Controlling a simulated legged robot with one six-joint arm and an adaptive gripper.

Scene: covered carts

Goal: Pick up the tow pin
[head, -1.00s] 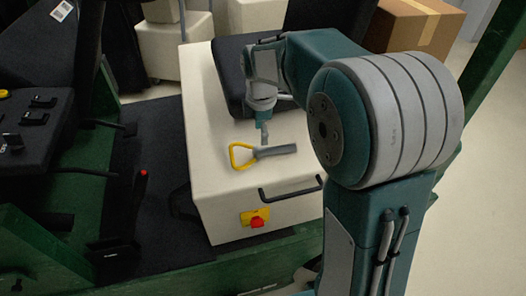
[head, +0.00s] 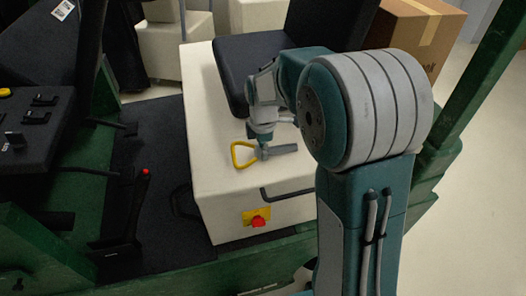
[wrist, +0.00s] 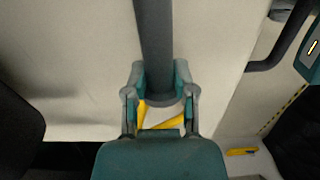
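The tow pin has a grey shaft (head: 284,149) and a yellow loop handle (head: 238,157). It lies on the white top of the box, with its handle to the left and its shaft to the right. My gripper (head: 262,153) is down at the pin, where the handle meets the shaft. In the wrist view the two fingers (wrist: 160,82) stand on either side of the grey shaft (wrist: 154,35), apart from each other and close to its sides. They look open around it. My gripper hides part of the yellow handle (wrist: 166,124).
The white box (head: 215,180) has a black bar handle (head: 288,191) and a red button on a yellow plate (head: 257,220) at its front. A black seat (head: 240,65) stands behind the pin. A green post (head: 480,85) rises at the right.

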